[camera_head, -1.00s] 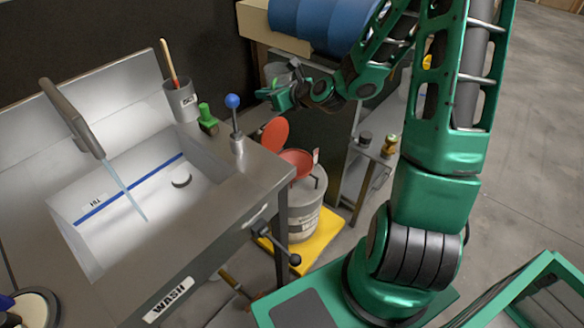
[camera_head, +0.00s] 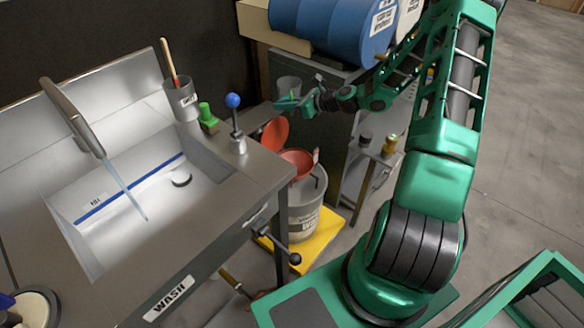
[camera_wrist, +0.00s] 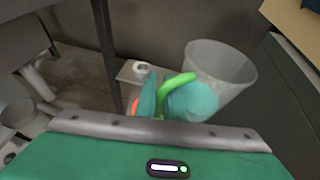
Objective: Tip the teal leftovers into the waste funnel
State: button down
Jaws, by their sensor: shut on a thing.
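My gripper (camera_head: 292,103) is shut on a translucent grey cup (camera_head: 289,86), held up beyond the waste can. In the wrist view the cup (camera_wrist: 232,70) is wide at the rim, with teal (camera_wrist: 194,100) showing at its narrow end beside a green finger. In the head view the cup looks roughly upright. The red waste funnel (camera_head: 298,160), its round red lid (camera_head: 275,132) swung up, sits on a grey can (camera_head: 303,208) below my gripper. A small orange-red patch shows behind the fingers in the wrist view; most of the funnel is hidden there.
The steel wash sink (camera_head: 135,215) stands at left, with a blue-knobbed lever (camera_head: 234,115) and brush cup (camera_head: 182,102) near its edge. The can stands on a yellow base (camera_head: 318,240). A blue drum (camera_head: 330,25) lies behind my gripper. Open floor is at right.

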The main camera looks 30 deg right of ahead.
jog(key=s+d+f+n+g+y, duration=0.2)
jog(key=d+f, duration=0.3)
jog(key=f, duration=0.3)
jog(key=s+d+f+n+g+y, duration=0.1)
jog(key=s+d+f+n+g, duration=0.1)
jog(key=d+f, duration=0.4)
jog(key=shift+s+d+f+n+y, duration=0.15)
jog(key=shift+s+f+n+y, duration=0.2)
jog(key=shift+f, duration=0.65)
